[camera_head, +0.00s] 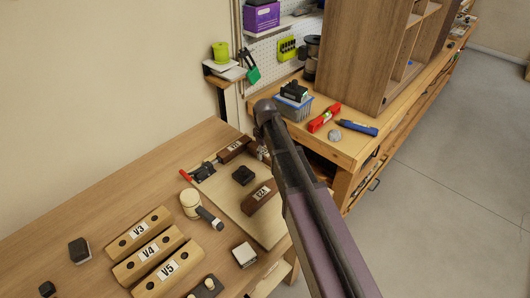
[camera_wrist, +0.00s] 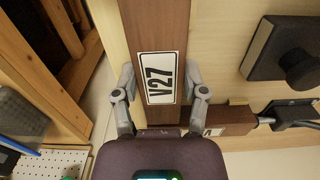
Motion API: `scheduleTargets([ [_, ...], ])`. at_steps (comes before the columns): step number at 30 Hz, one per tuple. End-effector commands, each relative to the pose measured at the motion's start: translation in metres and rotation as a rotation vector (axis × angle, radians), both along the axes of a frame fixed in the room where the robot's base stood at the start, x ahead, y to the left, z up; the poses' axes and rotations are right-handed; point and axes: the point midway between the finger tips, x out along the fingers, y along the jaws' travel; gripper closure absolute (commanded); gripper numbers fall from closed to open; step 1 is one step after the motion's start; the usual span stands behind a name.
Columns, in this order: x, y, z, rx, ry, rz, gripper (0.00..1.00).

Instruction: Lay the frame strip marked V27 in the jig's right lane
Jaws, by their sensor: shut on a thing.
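The dark brown frame strip marked V27 (camera_wrist: 185,30) runs lengthwise between my gripper's fingers (camera_wrist: 160,85) in the wrist view. My gripper is shut on it, one finger on each side of the white label. In the head view a labelled dark strip (camera_head: 262,197), which looks like V27, is over the right side of the pale jig board (camera_head: 228,196); my arm hides part of the area. I cannot tell whether the strip touches the board. Another dark labelled strip (camera_head: 233,149) lies crosswise at the jig's far end; it also shows in the wrist view (camera_wrist: 235,119).
A black knobbed block (camera_head: 243,175) sits mid-jig, and a red-handled clamp (camera_head: 200,172) is at its far left. A mallet (camera_head: 198,207) and light strips V3 (camera_head: 139,231), V4 (camera_head: 148,252) and V5 (camera_head: 168,269) lie left of it. The cabinet bench (camera_head: 342,146) stands beyond.

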Motion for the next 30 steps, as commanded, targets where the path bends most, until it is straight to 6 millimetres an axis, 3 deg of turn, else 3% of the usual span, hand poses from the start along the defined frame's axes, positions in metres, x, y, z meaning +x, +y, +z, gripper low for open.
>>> scheduleTargets([
  [7, 0.0002, -0.0018, -0.0018, 0.0, 0.0, -0.001, 0.96],
  [8, 0.0002, -0.0018, -0.0017, 0.0, 0.0, -0.001, 0.38],
  [11, 0.0002, -0.0018, -0.0017, 0.0, 0.0, -0.001, 0.08],
  [12, 0.0002, -0.0018, -0.0017, 0.0, 0.0, -0.001, 0.04],
  [30, 0.0002, -0.0016, -0.0017, 0.0, 0.0, -0.001, 0.0],
])
